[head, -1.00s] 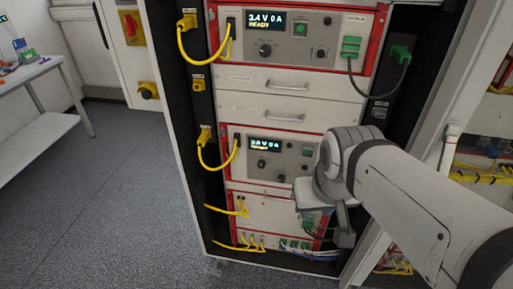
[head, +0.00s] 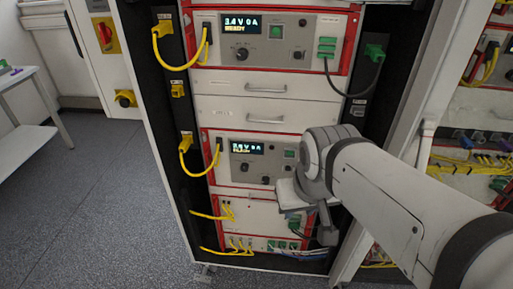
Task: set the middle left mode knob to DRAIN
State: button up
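The middle left unit (head: 228,178) is a grey panel in a red frame, with a lit display (head: 247,148) that appears to read 3.4 V and READY, though the text is blurred. A dark knob (head: 246,167) sits below the display, and a second one (head: 266,180) lies lower right. I cannot tell which is the mode knob or read its labels. My gripper (head: 322,228) hangs right of and below these knobs, in front of the cabinet's lower part and apart from the knobs. My arm hides the unit's right side. The fingers' opening cannot be made out.
A similar upper unit (head: 275,28) and two drawers (head: 268,100) are above. Yellow cables (head: 184,165) loop along the left; a green-plugged cable (head: 374,52) hangs at the upper right. A door frame (head: 415,110) stands right. The floor at left (head: 100,200) is clear.

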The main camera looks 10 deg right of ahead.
aim_at(245, 166)
jog(key=z, duration=0.75)
jog(key=k, duration=0.35)
jog(key=z, duration=0.2)
